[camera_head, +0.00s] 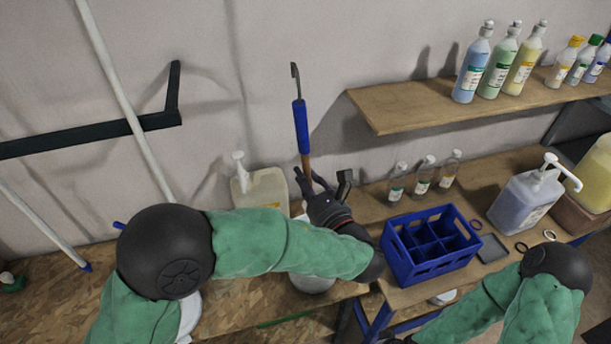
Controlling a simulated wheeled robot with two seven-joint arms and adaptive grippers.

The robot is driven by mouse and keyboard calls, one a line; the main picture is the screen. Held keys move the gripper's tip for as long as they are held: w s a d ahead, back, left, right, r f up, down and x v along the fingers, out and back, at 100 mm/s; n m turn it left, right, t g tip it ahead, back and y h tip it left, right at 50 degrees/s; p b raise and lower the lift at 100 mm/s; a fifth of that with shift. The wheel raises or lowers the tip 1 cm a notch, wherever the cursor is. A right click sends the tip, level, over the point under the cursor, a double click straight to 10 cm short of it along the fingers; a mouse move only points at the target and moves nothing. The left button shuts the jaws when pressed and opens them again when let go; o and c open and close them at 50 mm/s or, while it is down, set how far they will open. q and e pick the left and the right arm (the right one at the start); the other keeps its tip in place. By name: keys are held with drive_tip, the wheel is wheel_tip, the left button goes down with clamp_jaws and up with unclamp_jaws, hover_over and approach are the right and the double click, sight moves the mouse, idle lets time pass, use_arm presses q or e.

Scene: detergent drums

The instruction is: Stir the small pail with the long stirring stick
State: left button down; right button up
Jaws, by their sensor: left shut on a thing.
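The long stirring stick (301,126) stands nearly upright, with a dark hooked top, a blue grip and a brown shaft below. My left gripper (314,188) is shut on its brown shaft, below the blue grip. A white rounded vessel (313,284), likely the small pail, shows under my left forearm, which hides its upper part. The stick's lower end is hidden behind the gripper and arm, so I cannot tell if it is inside the pail. My right arm enters at the lower right; its gripper is not in view.
A blue divided crate (431,268) stands right of my left gripper, with a white pump jug (527,195) further right. A cream canister (260,187) and small bottles (422,174) stand behind. A wooden shelf (415,107) with several bottles juts out above.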

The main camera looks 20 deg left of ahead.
use_arm(q)
wheel_tip(320, 180, down, 3)
drive_tip(key=shift+r+b, duration=0.2)
drive_tip(key=shift+b, duration=0.65)
wheel_tip(320, 180, down, 18)
drive_tip(key=b, duration=1.1)
drive_tip(key=shift+b, duration=0.4)
